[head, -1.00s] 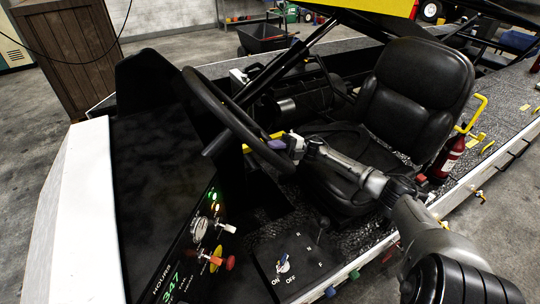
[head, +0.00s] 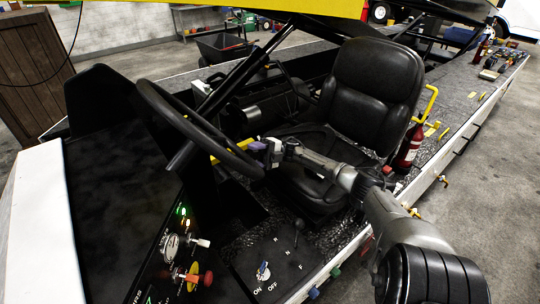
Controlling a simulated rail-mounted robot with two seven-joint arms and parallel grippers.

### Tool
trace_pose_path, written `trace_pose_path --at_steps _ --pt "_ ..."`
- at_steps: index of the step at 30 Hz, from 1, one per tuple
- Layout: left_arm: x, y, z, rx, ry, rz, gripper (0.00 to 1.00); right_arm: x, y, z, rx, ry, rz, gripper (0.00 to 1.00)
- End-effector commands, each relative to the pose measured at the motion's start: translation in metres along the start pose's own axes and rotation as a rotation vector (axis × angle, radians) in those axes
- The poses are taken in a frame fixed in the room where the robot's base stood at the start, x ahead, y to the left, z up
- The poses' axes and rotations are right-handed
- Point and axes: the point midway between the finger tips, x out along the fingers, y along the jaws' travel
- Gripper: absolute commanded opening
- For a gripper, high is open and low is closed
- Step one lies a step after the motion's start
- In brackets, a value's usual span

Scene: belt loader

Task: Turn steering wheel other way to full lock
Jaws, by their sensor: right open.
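The black steering wheel (head: 200,128) stands tilted on its column above the dash in the head view. My right arm comes in from the lower right, across the front of the seat. Its gripper (head: 262,148) is at the lower right part of the rim, close against it. The jaws are open; whether the fingers touch the rim is hard to tell. My left gripper does not show.
The black seat (head: 375,90) is behind my right arm. The dash panel has a red knob (head: 208,278) and an ON/OFF key switch (head: 263,271). A gear lever (head: 297,227) rises beside them. A red extinguisher (head: 409,147) stands right of the seat.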

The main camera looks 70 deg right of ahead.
Motion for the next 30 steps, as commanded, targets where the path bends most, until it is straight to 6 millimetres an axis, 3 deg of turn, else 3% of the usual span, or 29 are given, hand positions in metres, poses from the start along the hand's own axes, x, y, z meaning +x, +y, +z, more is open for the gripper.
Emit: trace_pose_path --at_steps 6,13,20,30 --pt "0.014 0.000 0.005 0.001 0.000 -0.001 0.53 -0.045 -0.003 0.001 -0.001 -0.003 0.000 0.55" --pt "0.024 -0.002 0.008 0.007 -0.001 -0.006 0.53 -0.076 -0.002 0.001 -0.001 -0.003 0.000 0.55" --pt "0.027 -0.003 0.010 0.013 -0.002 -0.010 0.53 -0.088 -0.001 0.000 0.001 -0.001 -0.001 0.55" --pt "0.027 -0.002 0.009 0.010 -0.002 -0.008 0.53 -0.089 0.000 0.000 0.001 -0.001 -0.001 0.55"
